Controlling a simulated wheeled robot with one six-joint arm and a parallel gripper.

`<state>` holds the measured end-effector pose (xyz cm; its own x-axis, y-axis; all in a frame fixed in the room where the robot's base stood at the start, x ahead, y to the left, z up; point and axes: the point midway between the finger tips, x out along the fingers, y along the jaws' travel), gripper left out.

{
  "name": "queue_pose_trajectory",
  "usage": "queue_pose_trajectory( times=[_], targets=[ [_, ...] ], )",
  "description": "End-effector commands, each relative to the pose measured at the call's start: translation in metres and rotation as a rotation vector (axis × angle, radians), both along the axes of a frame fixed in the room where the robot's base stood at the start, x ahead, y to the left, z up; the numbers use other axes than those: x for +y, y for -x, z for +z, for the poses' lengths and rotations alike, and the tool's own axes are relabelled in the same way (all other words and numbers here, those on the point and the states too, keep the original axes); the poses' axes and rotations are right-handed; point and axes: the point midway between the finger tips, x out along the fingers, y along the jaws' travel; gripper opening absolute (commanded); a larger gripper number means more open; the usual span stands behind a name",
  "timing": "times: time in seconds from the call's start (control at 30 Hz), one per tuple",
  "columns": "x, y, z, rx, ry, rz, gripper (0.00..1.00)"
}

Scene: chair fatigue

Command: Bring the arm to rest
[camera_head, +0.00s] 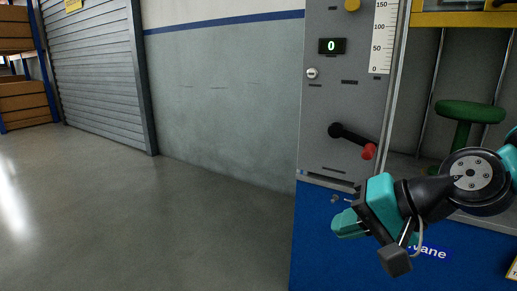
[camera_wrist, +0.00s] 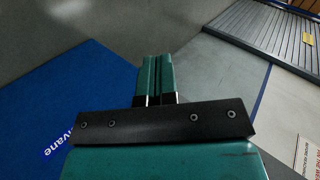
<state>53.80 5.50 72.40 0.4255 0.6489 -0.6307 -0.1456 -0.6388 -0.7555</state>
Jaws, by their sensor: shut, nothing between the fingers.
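My arm reaches in from the right edge of the head view, bent at a black and teal joint. My gripper (camera_head: 345,225) hangs in front of the blue lower panel (camera_head: 320,262) of the test machine and points left. In the wrist view my gripper (camera_wrist: 156,62) shows its two teal fingers side by side, closed together. Nothing is between them. The fingers look apart from the machine, though the exact gap to the blue panel cannot be told.
The grey machine panel (camera_head: 325,110) carries a display reading 0 and a red-tipped lever (camera_head: 352,140). A green stool (camera_head: 468,112) stands in the machine bay at right. Open floor (camera_head: 150,220) lies at left, before a roller shutter (camera_head: 95,65) and shelves with boxes (camera_head: 25,100).

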Motion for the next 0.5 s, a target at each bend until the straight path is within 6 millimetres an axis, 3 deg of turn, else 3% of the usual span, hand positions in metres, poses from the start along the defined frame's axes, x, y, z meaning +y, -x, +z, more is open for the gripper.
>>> queue_pose_trajectory(
  times=[0.03,0.1,0.3,0.37,0.5],
  targets=[
    [0.009,0.024,0.0,-0.024,0.104,0.142,0.0],
    [0.011,0.054,-0.003,-0.044,0.239,0.328,0.0],
    [-0.001,0.122,-0.005,-0.078,0.516,0.764,0.0],
    [-0.008,0.139,-0.004,-0.084,0.58,0.882,0.0],
    [-0.01,0.139,0.037,-0.075,0.582,0.886,0.0]
  ],
)
